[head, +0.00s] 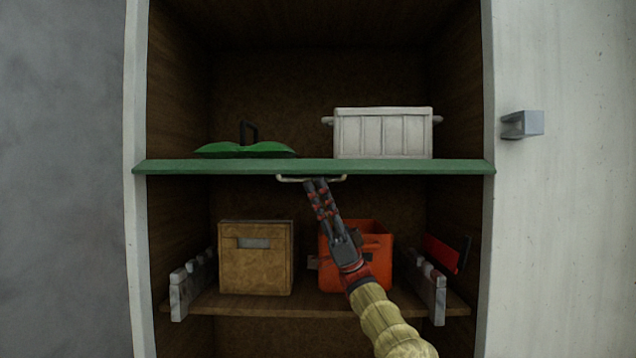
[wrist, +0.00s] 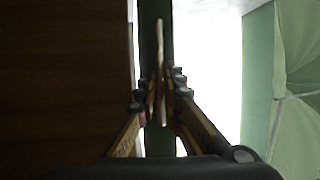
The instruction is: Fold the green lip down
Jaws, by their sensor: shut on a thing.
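The green lip (head: 230,167) runs level across the full width of the cabinet opening, along the front of the upper shelf. A thin pale bar handle (head: 290,179) sits at the middle of its lower edge. My gripper (head: 317,182) reaches up from below and is shut on the handle. In the wrist view the fingers (wrist: 161,92) close on both sides of the handle (wrist: 160,50), with the dark green lip (wrist: 150,40) behind. The fingers hide part of the handle.
A white crate (head: 385,132) and a green lidlike thing (head: 245,149) stand above the lip. Below, a cardboard box (head: 255,270) and an orange crate (head: 375,250) sit on the lower shelf (head: 250,304). A grey knob (head: 522,124) juts out at right.

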